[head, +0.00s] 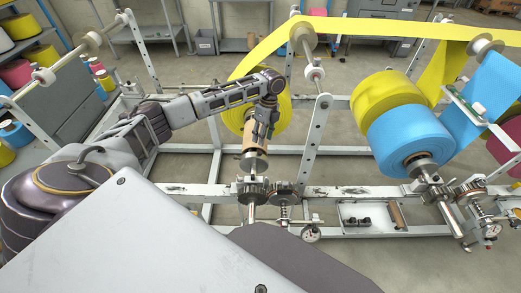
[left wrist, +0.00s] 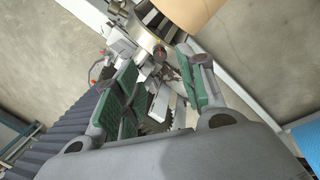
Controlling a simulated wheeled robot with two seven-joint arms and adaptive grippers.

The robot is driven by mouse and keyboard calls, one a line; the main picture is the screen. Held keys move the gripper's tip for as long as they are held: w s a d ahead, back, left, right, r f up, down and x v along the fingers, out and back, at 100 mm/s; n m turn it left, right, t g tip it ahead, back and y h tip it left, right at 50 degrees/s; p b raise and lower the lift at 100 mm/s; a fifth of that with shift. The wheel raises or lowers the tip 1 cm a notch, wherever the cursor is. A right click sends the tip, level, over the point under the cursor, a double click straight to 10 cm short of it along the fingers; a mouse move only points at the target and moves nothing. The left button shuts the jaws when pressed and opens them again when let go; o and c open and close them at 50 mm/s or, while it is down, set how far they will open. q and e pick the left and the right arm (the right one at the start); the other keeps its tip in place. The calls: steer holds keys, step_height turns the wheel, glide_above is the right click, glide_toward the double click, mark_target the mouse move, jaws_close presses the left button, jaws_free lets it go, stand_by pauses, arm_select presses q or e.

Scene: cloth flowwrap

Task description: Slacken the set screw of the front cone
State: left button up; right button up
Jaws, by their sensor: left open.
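The front cone (head: 254,162) is a grey metal piece on the shaft, at the near end of a brown cardboard core (head: 256,136). In the left wrist view the cone (left wrist: 148,48) shows as a metal collar beside the tan core (left wrist: 190,14). A small dark knob with a red mark (left wrist: 159,53) on it looks like the set screw. My left gripper (head: 263,136) hangs fingers down over the core, just above the cone. In the left wrist view its green-padded fingers (left wrist: 162,70) are apart, with the knob seen between their tips. Contact cannot be told. My right gripper is not visible.
A yellow roll (head: 284,112) stands behind the gripper. Gears (head: 282,190) and a gauge (head: 310,234) sit in front of the cone. A perforated upright (head: 316,135) rises at the right, with a blue roll (head: 408,138) beyond it. A small tray (head: 372,228) holds loose parts.

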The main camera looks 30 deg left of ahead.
mark_target(260, 152)
arm_select(q)
steer(key=shift+x, duration=3.6)
jaws_close()
